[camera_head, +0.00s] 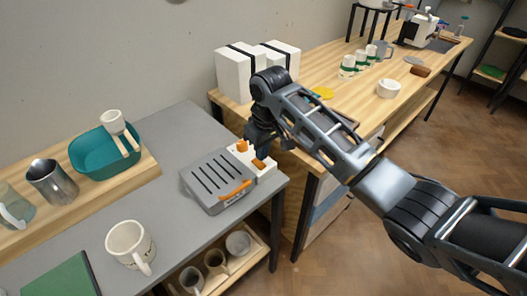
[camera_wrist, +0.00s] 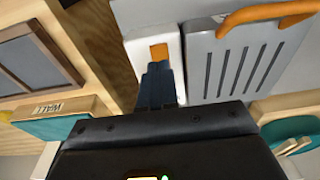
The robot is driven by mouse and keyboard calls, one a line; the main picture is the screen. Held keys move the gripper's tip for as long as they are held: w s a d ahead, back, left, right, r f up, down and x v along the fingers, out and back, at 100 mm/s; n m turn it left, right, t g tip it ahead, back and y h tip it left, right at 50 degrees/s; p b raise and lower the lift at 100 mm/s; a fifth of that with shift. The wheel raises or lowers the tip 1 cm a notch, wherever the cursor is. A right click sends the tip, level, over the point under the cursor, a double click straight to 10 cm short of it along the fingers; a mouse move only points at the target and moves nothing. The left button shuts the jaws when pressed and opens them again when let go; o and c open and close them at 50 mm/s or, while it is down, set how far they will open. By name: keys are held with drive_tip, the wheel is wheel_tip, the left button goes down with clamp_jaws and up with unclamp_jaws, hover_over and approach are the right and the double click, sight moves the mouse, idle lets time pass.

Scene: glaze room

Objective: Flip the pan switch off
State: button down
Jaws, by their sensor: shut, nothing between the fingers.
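A white switch panel (camera_head: 268,176) lies against the side of a grey slotted box (camera_head: 212,180) with an orange handle (camera_head: 235,190). Two orange switches show on the panel in the head view, a near one (camera_head: 259,164) and a far one (camera_head: 242,146). My gripper (camera_head: 262,155) is shut and empty, pointing down over the panel between them. In the wrist view, my closed fingers (camera_wrist: 159,70) reach over the white panel (camera_wrist: 135,55), just short of one orange switch (camera_wrist: 159,52). The other switch is hidden there. I cannot tell whether the fingertips touch the panel.
The grey table (camera_head: 180,125) also holds a white mug (camera_head: 130,243), a green board (camera_head: 62,278) and a wooden shelf with a teal tub (camera_head: 90,155) and metal cup (camera_head: 52,182). White boxes (camera_head: 234,75) stand behind my arm on a wooden bench.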

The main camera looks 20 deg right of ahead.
wheel_tip(320, 180, up, 11)
drive_tip(key=s+b, duration=0.1)
drive_tip(key=shift+s+d, duration=0.15)
drive_tip(key=shift+d, duration=0.1)
drive_tip(key=shift+r, duration=0.1)
drive_tip(key=shift+w+a+r+p, duration=0.1)
drive_tip(key=shift+w+a+p, duration=0.4)
drive_tip(key=shift+p, duration=0.55)
drive_tip(key=shift+d, duration=0.1)
drive_tip(key=b, duration=0.1)
approach(256, 162)
drive_tip(key=f, duration=0.4)
drive_tip(key=w+f, duration=0.1)
drive_tip(key=f, duration=0.1)
drive_tip(key=shift+w+f, duration=0.1)
drive_tip(key=shift+f, duration=0.3)
